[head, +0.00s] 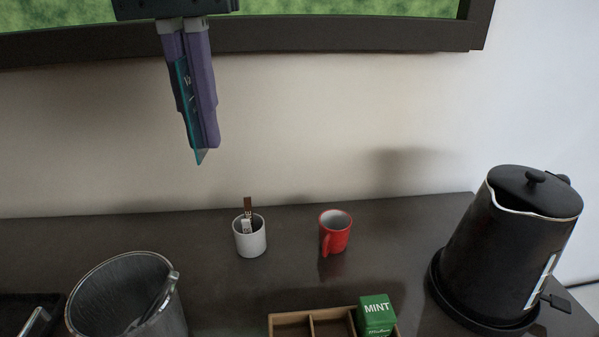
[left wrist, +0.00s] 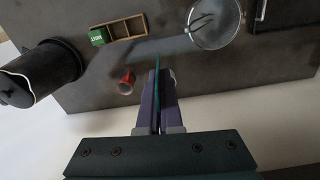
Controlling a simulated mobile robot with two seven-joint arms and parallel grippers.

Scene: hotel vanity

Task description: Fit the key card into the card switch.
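My left gripper (head: 202,142) hangs from the top of the head view, above the counter and in front of the wall, fingers pointing down. Its two purple fingers are shut on the teal key card (head: 185,95), whose lower corner sticks out just below the fingertips. In the left wrist view the card (left wrist: 156,63) shows as a thin teal edge between the fingers of the gripper (left wrist: 159,76). The card touches nothing but the fingers. I cannot make out the card switch in either view. My right gripper is in neither view.
On the dark counter (head: 190,225) stand a white cup (head: 250,240) with sachets, a red mug (head: 335,232), a wooden box (head: 291,325) with a green mint packet (head: 377,314), a bucket (head: 110,310) with tongs and a black kettle (head: 515,250). A dark frame (head: 350,40) hangs above.

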